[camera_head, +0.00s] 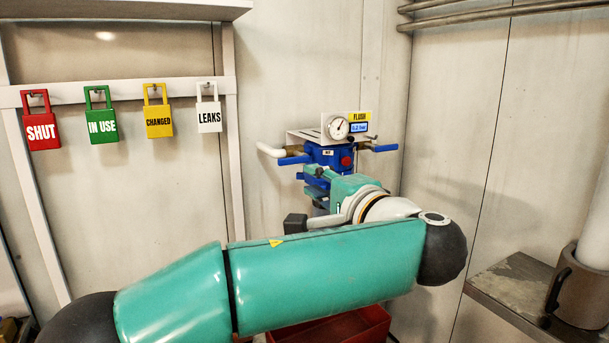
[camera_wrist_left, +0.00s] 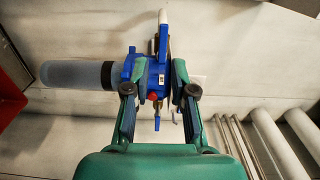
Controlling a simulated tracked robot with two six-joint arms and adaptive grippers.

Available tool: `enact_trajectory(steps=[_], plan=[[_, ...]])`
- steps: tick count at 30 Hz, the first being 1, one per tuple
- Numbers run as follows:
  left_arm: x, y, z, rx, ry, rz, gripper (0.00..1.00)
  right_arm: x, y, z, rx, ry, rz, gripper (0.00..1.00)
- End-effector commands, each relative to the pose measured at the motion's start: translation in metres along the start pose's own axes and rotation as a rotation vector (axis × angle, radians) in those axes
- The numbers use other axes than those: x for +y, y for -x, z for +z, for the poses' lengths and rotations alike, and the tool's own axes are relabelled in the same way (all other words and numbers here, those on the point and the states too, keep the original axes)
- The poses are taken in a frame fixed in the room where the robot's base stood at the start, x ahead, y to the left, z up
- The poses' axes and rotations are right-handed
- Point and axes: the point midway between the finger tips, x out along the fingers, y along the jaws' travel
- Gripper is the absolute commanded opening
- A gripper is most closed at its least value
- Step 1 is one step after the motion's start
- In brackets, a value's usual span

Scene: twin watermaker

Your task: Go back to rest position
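My left arm reaches across the head view from the left, and its left gripper (camera_head: 322,178) points at the blue filter head (camera_head: 328,154) on the back wall. In the left wrist view the two fingers of the left gripper (camera_wrist_left: 160,90) stand apart, and the blue filter head (camera_wrist_left: 155,72) with its red button shows between and beyond them. I see nothing clamped between the fingers; whether they touch the filter head I cannot tell. A clear bluish filter bowl (camera_wrist_left: 75,74) shows beside it. My arm and gripper hide the lower part of the filter in the head view. My right gripper is not in view.
A gauge (camera_head: 338,128) and a FLUSH label sit above the filter head. Red, green, yellow and white tags (camera_head: 102,118) hang on a rail at left. A red bin (camera_head: 350,330) lies below my arm. A grey bench (camera_head: 520,290) with a white cylinder stands at right.

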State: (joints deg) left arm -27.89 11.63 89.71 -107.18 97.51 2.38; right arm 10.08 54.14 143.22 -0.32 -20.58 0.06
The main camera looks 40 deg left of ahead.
Motion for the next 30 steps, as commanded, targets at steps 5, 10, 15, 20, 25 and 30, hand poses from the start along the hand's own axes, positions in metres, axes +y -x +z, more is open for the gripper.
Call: enact_trajectory(steps=[5,10,15,20,25,30], plan=[[0.0,0.012,0.0,0.0,0.0,0.0,0.25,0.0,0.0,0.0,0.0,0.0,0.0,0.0],[0.0,0.013,0.0,-0.002,-0.001,0.0,0.25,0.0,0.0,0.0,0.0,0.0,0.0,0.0],[0.0,0.012,0.0,-0.001,-0.001,0.0,0.25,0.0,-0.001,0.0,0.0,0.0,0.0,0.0],[0.001,0.012,0.0,0.0,-0.002,0.001,0.25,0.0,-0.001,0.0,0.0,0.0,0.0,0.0],[0.024,0.011,-0.016,0.039,-0.053,0.041,0.25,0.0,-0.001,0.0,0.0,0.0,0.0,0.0],[0.103,0.011,-0.054,0.153,-0.192,0.189,0.25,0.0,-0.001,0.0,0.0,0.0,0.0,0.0]])
